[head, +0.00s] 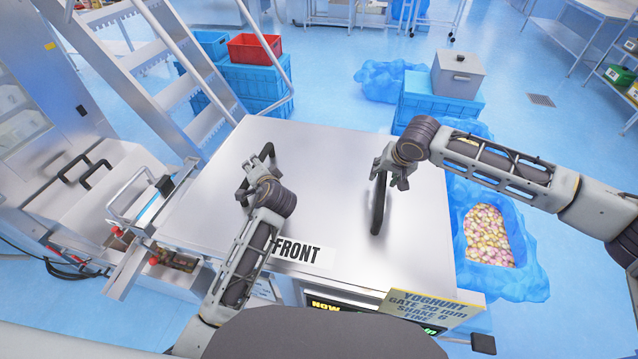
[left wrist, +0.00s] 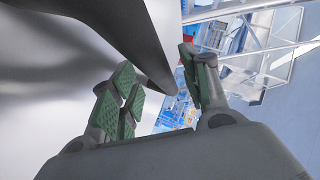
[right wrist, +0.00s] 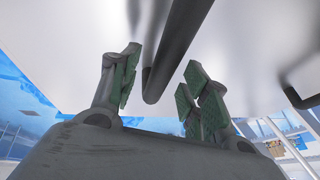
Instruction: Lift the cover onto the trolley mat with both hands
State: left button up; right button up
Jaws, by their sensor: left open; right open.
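The cover (head: 325,165) is a large flat steel lid with a "FRONT" label, lying on the machine with two black bar handles. My left gripper (head: 254,183) is open at the left handle (head: 266,158), and the left wrist view shows the dark bar (left wrist: 145,50) between its fingers. My right gripper (head: 390,172) is open at the right handle (head: 378,205), and the right wrist view shows the black bar (right wrist: 172,55) reaching between its fingers. Neither gripper is closed on a handle. I cannot make out a trolley mat.
A blue-lined crate of coloured snacks (head: 488,235) stands right of the cover. A steel box (head: 457,75) sits on blue crates behind it. A ladder (head: 165,65) and a red crate (head: 254,48) are at the back left. A yoghurt sign (head: 430,308) is at the front.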

pick_arm(q)
jog(key=shift+x, duration=0.9)
pick_arm(e)
jog(key=shift+x, duration=0.9)
pick_arm(q)
grip_shut()
pick_arm(e)
grip_shut()
pick_arm(q)
jog(key=shift+w+r, duration=0.15)
jog(key=shift+r, duration=0.1)
pick_arm(e)
jog(key=shift+w+r, duration=0.15)
jog(key=shift+r, duration=0.05)
